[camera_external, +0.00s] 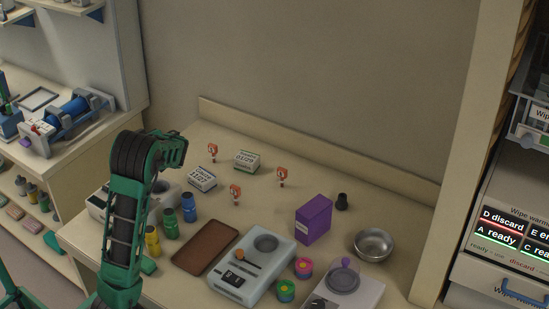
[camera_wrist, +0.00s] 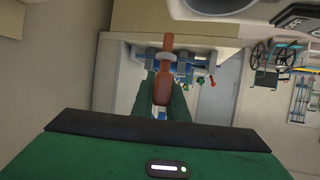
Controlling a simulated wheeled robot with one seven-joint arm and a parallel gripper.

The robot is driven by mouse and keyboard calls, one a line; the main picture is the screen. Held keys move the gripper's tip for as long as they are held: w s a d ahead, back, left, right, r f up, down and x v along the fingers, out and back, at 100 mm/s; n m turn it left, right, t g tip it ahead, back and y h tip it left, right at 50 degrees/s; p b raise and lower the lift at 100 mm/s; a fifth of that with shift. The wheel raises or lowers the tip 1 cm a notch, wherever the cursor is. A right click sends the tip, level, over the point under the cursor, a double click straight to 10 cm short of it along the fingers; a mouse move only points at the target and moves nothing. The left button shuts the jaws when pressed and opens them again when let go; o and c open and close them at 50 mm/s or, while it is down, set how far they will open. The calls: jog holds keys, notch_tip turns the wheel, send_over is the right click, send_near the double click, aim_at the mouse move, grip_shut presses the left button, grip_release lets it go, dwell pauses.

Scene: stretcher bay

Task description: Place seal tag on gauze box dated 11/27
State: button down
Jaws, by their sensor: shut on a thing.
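A white gauze box (camera_external: 202,178) with a dark lower edge reads 11/27 and lies on the counter. Another white box (camera_external: 247,160), with a green lower edge, reads 01/29 behind it to the right. Small orange-and-white upright tags stand around them: one at the back left (camera_external: 212,150), one in front (camera_external: 235,194), one on the right (camera_external: 282,176). My gripper (camera_external: 182,147) is raised left of the boxes. In the wrist view, its green fingers are shut on an orange-brown piece (camera_wrist: 161,88) with a pale ring, perhaps a seal tag.
Blue, green and yellow jars (camera_external: 170,222) stand near my arm. A brown tray (camera_external: 206,248), a pale device (camera_external: 253,270), a purple box (camera_external: 313,220) and a metal bowl (camera_external: 373,244) occupy the front and right. The counter between tags and purple box is clear.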

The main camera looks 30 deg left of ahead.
jog(key=w+d+r+m+t+h, duration=0.35)
jog(key=w+d+m+t, duration=0.2)
jog(key=d, duration=0.55)
send_over(199, 169)
notch_tip(199, 169, down, 6)
jog(key=shift+f, duration=2.1)
jog(key=c, duration=1.7)
grip_release()
jog(key=shift+c, duration=0.2)
